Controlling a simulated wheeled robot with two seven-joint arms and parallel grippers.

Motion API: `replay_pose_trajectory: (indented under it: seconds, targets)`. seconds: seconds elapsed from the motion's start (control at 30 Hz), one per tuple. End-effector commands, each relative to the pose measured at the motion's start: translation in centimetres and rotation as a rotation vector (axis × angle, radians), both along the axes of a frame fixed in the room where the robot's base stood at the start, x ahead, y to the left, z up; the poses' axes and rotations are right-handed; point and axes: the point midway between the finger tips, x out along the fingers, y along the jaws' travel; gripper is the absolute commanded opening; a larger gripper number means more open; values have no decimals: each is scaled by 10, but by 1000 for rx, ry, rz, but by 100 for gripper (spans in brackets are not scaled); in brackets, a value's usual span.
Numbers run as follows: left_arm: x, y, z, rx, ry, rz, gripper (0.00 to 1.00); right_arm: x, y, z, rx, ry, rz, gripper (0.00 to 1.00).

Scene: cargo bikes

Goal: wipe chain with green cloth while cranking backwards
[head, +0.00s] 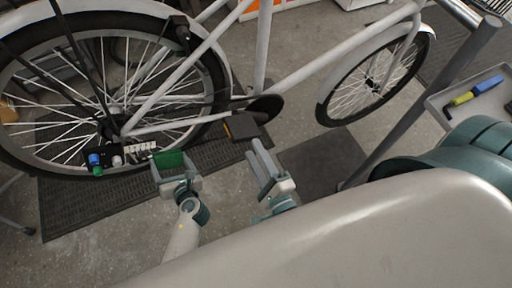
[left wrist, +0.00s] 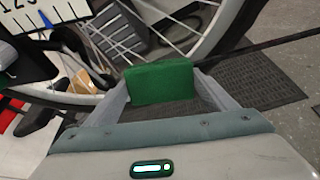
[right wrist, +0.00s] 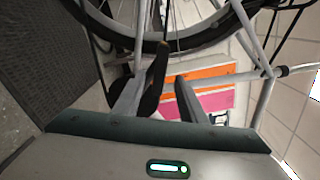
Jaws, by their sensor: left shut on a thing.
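The green cloth (head: 171,160) is a small block-like pad between the fingers of my left gripper (head: 177,172), which is shut on it. It also shows in the left wrist view (left wrist: 160,83). In the head view the cloth is in front of the white bike's lower rear frame, right of the rear hub. The chain is thin and dark, and I cannot tell whether the cloth touches it. The dark chainring (head: 265,106) and the pedal (head: 244,127) are right of the rear wheel. My right gripper (head: 263,158) is open and empty, just below and right of the pedal.
The rear wheel (head: 40,155) and front wheel (head: 375,85) stand on the floor. Blue, green and white small items (head: 97,162) show near the rear hub. A grey post (head: 420,100) and a tray (head: 490,105) with a marker-like tool stand at right. Dark mats (head: 75,210) lie below.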

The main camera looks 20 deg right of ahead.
Motion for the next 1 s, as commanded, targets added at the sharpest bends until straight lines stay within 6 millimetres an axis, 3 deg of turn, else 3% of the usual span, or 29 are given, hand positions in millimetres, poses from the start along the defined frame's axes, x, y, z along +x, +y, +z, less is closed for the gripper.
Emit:
replay_pose_trajectory:
  seconds: [0.27,0.73,1.0]
  targets:
    - [0,0,0,0,0,0,55,19,0,1,1,-2,-1,38]
    - [0,0,0,0,0,0,55,72,0,1,0,-2,-1,38]
    - [0,0,0,0,0,0,55,87,0,0,1,-1,-1,38]
